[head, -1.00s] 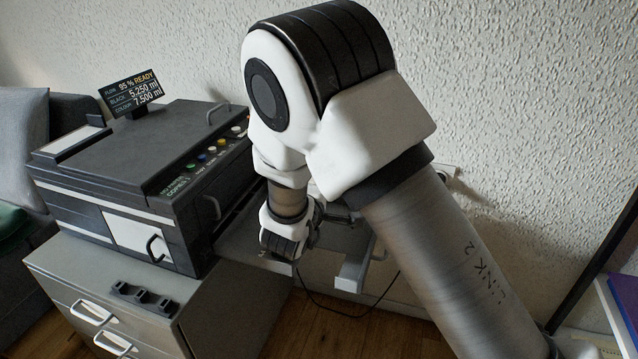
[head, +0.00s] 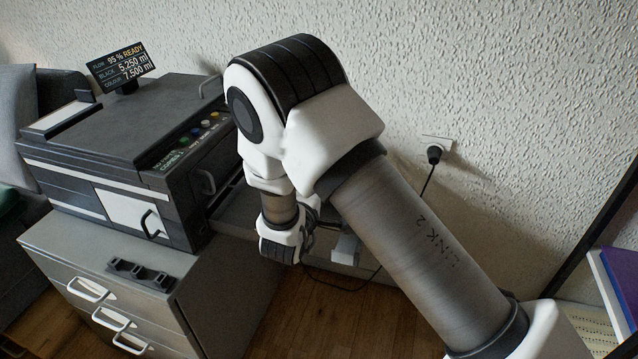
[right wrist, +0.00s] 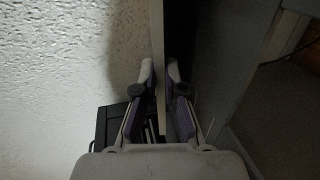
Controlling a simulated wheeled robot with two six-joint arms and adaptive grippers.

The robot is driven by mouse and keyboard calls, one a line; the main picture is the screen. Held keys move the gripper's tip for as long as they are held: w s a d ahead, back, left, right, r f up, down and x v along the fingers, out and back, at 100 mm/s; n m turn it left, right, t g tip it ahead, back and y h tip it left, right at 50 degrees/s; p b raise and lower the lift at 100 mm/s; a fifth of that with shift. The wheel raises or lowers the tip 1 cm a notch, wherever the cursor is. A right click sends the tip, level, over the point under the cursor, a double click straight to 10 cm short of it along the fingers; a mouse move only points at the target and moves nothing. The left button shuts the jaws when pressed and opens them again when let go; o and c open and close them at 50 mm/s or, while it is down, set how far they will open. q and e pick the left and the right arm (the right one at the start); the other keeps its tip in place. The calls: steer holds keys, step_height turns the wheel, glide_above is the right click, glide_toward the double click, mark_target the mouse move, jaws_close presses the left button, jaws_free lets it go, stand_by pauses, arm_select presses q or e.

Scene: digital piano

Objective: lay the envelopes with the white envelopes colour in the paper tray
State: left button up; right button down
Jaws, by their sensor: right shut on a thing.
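The copier (head: 125,130) stands on a grey drawer cabinet (head: 225,285), with a white front panel and handle (head: 125,211). A grey shelf-like tray (head: 245,217) juts from its right side, partly hidden by my right arm. My right gripper is at this side tray; its fingers are mostly hidden behind the wrist in the head view. In the right wrist view my right gripper (right wrist: 161,85) is shut on a thin flat grey panel (right wrist: 157,35); I cannot tell whether it belongs to the tray. I see no white envelopes. My left gripper is out of view.
A display (head: 122,68) on the copier reads 95 % READY. A black bracket (head: 140,275) lies on the cabinet. A plugged wall socket (head: 436,148) is behind my arm. A shelf with a purple item (head: 620,275) stands at the right. Wooden floor is open below.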

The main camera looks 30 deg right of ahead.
steer(key=shift+f, duration=0.4)
steer(key=c, duration=1.2)
jaws_free()
steer(key=shift+s+a+r+p, duration=0.2)
steer(key=shift+s+a+p, duration=0.1)
steer(key=shift+p, duration=0.1)
steer(key=shift+p+v, duration=0.9)
steer(key=shift+v, duration=0.2)
steer(key=shift+p+v, duration=0.65)
steer(key=shift+v, duration=0.3)
